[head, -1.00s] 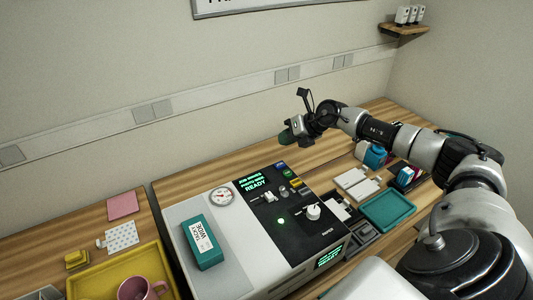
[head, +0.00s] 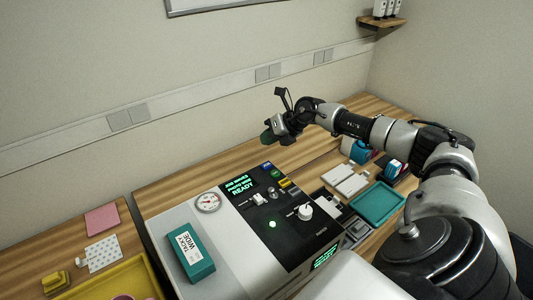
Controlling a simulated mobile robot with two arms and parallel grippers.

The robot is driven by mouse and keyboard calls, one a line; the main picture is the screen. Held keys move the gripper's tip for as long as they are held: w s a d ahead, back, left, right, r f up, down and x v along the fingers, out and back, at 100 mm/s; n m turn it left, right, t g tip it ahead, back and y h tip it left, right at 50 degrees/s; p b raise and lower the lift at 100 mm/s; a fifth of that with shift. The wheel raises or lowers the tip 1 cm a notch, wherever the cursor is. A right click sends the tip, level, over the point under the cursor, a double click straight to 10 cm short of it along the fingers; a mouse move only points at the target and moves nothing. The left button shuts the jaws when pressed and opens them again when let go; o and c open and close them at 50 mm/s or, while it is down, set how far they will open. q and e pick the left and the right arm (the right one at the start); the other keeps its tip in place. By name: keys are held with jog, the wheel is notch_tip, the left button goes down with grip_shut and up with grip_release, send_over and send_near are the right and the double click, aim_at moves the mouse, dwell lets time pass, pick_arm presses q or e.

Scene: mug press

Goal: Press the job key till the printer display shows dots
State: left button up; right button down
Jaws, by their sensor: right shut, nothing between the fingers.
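The printer (head: 233,222) is a white machine with a black top panel. Its display (head: 240,186) shows green text with READY on the bottom line; the smaller lines above are hard to read, and I make out no dots. Small coloured keys, one blue (head: 266,166) and one yellow (head: 285,183), sit along the panel's far right edge. Their labels are too small to read, so I cannot tell which is the job key. My right gripper (head: 268,138) is shut and empty, above and beyond the panel's far edge, apart from the keys. My left gripper is out of view.
A teal box (head: 191,254) lies on the printer beside a gauge (head: 208,202). The panel carries a white knob (head: 305,211) and a lit green lamp (head: 272,224). A teal tray (head: 378,203) and white blanks (head: 346,180) lie to the right; a yellow tray (head: 145,272) is at the lower left.

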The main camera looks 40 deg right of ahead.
aim_at(268, 164)
notch_tip(268, 164, down, 6)
jog(key=b, duration=0.3)
jog(key=shift+b, duration=0.3)
jog(key=shift+f, duration=0.1)
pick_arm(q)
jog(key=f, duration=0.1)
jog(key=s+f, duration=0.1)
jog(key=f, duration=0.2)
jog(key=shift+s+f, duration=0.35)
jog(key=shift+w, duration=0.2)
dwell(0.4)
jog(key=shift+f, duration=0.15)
pick_arm(e)
jog(key=shift+f, duration=0.4)
pick_arm(q)
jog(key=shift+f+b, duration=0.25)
jog(key=shift+b, duration=0.25)
pick_arm(e)
jog(key=shift+f, duration=0.5)
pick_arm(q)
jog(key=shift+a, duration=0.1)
pick_arm(e)
jog(key=shift+r, duration=0.1)
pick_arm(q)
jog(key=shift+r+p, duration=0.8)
pick_arm(e)
jog(key=shift+r, duration=0.85)
